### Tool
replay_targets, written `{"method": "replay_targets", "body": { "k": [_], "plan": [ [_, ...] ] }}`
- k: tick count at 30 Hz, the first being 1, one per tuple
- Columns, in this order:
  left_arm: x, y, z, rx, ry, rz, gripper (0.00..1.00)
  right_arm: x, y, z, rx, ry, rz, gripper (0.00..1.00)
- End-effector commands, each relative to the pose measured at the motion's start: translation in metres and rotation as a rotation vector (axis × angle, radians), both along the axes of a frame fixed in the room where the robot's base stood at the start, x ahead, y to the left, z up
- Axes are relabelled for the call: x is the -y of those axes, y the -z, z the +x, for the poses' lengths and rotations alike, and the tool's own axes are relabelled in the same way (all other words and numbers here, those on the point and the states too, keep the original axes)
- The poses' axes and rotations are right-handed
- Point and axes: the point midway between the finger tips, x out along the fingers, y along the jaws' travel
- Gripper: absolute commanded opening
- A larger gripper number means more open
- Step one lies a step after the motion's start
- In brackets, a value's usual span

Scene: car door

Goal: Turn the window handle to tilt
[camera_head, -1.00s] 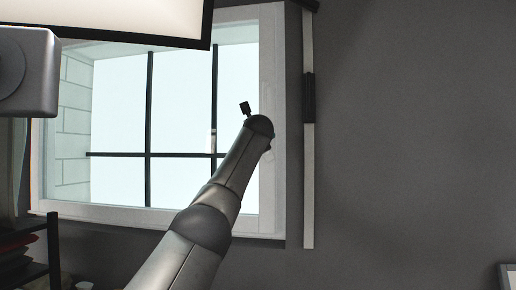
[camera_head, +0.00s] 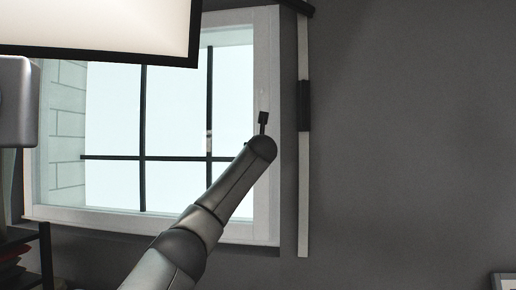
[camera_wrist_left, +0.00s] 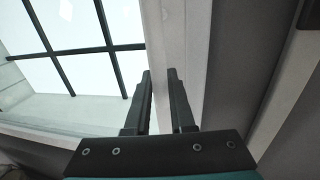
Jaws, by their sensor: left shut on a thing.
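The white-framed window (camera_head: 266,70) fills the left half of the head view. It also shows in the left wrist view (camera_wrist_left: 178,32). My left gripper (camera_wrist_left: 160,74) is at the window's right-hand upright, its two dark fingers a small gap apart. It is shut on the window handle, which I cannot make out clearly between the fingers. My right gripper is not in view.
A light panel with a black edge (camera_head: 100,25) hangs in front of the window's top. A pale vertical strip with a dark section (camera_head: 304,105) runs down the wall right of the window.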

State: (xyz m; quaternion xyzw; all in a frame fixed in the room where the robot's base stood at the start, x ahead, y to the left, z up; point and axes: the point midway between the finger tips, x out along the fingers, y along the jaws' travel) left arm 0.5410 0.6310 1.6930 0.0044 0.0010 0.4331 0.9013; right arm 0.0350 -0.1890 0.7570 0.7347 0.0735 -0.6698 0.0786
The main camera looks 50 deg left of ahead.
Motion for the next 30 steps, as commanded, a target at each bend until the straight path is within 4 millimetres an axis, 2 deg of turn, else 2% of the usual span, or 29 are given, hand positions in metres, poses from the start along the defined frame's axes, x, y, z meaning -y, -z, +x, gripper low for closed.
{"method": "replay_targets", "body": {
  "k": [10, 11, 19, 30],
  "plan": [
    [0.0004, 0.0006, 0.0005, -0.006, 0.0, 0.007, 0.0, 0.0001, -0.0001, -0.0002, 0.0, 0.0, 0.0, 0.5],
    [0.0004, 0.0006, 0.0005, -0.006, 0.0, 0.007, 0.23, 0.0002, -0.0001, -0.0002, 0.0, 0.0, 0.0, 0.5],
    [0.0002, 0.0005, 0.0005, -0.005, 0.0, 0.005, 0.52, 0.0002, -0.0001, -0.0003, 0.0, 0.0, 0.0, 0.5],
    [0.0035, 0.0009, -0.0023, -0.003, 0.0, 0.005, 0.52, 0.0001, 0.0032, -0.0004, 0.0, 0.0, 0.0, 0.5]
  ]
}}
